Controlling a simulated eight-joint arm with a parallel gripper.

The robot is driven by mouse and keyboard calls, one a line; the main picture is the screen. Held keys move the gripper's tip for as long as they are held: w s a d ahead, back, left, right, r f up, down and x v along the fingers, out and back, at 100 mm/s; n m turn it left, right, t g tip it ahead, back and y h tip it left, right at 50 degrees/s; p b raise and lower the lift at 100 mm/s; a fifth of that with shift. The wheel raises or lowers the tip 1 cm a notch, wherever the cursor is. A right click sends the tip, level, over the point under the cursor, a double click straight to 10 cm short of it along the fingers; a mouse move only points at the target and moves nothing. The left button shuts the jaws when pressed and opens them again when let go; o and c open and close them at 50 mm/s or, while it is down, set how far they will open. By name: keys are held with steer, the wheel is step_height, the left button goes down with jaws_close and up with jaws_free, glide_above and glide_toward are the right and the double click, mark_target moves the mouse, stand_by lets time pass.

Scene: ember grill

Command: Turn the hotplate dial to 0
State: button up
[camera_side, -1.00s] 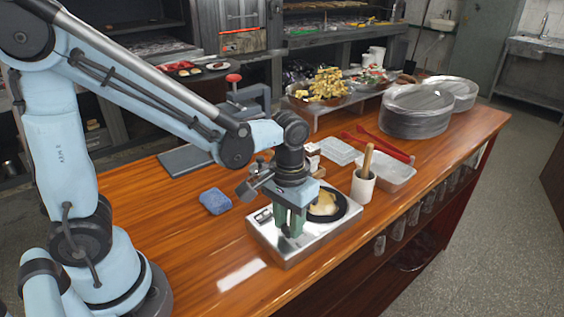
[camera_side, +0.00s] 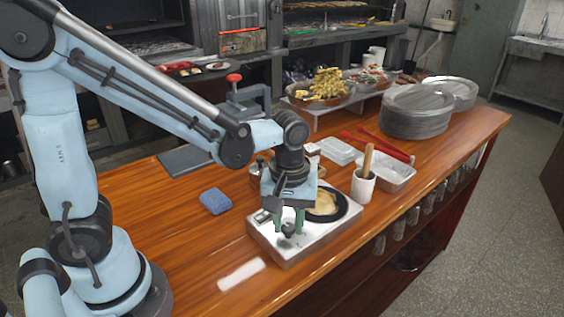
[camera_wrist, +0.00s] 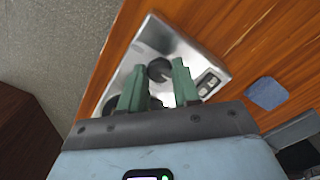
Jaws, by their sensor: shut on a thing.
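The hotplate (camera_side: 270,245) is a silvery box on the wooden counter, with a black round pan (camera_side: 345,205) holding something pale on top. My gripper (camera_side: 288,228) points down over the front part of the hotplate. Its two green fingers stand on either side of the dark dial (camera_side: 288,230) and are shut on it. The wrist view shows the dial (camera_wrist: 159,70) between the fingertips, with a small dark display panel (camera_wrist: 208,84) on the hotplate to the right. The dial's pointer and marks are too small to read.
A blue sponge (camera_side: 215,201) lies left of the hotplate. A white cup (camera_side: 363,188) with a wooden handle in it stands close to the right. Metal trays (camera_side: 398,172), red tongs (camera_side: 380,146) and stacked plates (camera_side: 415,125) are farther back. The counter's front left is clear.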

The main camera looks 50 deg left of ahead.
mark_target(285, 226)
stand_by(0.4)
steer(key=o, duration=1.1)
steer(key=shift+c, duration=0.2)
step_height(285, 226, up, 12)
steer(key=s+a+f+m+t, duration=0.2)
steer(key=a+f+m+t, duration=0.2)
steer(key=m, duration=0.5)
steer(key=a+t, duration=0.2)
steer(key=t, duration=0.1)
steer(key=shift+a, duration=0.25)
